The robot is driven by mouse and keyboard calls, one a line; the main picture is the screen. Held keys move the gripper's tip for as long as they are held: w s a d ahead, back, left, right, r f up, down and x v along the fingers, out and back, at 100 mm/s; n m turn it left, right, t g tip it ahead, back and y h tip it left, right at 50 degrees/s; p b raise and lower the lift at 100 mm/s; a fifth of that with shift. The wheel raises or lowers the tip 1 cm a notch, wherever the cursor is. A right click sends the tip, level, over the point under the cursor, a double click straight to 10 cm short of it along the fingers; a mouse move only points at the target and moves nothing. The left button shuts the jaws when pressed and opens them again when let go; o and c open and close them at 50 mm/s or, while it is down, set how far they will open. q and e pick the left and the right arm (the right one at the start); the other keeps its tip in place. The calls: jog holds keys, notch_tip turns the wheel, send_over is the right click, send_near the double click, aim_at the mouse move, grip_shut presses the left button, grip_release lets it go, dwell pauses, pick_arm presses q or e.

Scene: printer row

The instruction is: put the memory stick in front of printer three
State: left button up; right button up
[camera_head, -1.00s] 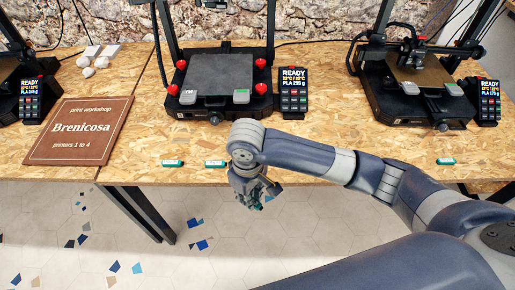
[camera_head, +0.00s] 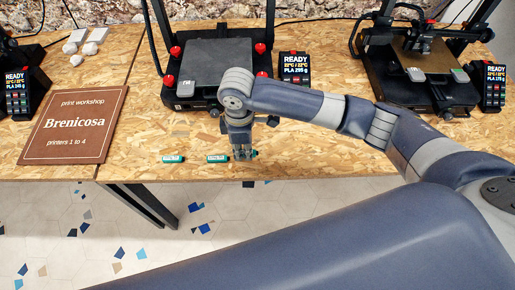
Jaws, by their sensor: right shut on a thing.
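My right gripper (camera_head: 244,155) is over the front edge of the workbench, below the middle printer (camera_head: 218,70). It is shut on a small teal memory stick (camera_head: 254,153), mostly hidden by the fingers. Whether the stick touches the board cannot be told. Two similar teal sticks lie on the bench to its left, one close beside the gripper (camera_head: 217,159) and one farther left (camera_head: 172,159). Another printer (camera_head: 420,75) stands at the right. No printer numbers are readable, so which is printer three cannot be told. My left gripper is out of view.
A brown sign (camera_head: 75,125) reading "Brenicosa, printers 1 to 4" lies at the left. A screen unit (camera_head: 18,92) of another printer shows at the left edge. White pieces (camera_head: 84,46) lie behind the sign. My right arm covers part of the bench at right.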

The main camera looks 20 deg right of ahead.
aim_at(257, 158)
jog(key=d, duration=0.4)
jog(key=shift+s+f, duration=0.1)
jog(key=shift+f, duration=0.05)
notch_tip(257, 158, down, 3)
jog(key=shift+f+p, duration=0.15)
jog(key=shift+p, duration=0.35)
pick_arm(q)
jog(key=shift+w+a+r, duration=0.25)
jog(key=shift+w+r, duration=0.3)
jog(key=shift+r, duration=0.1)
pick_arm(e)
jog(key=shift+f, duration=0.15)
jog(key=shift+f, duration=0.1)
jog(key=o, duration=0.8)
jog(key=shift+c, duration=0.2)
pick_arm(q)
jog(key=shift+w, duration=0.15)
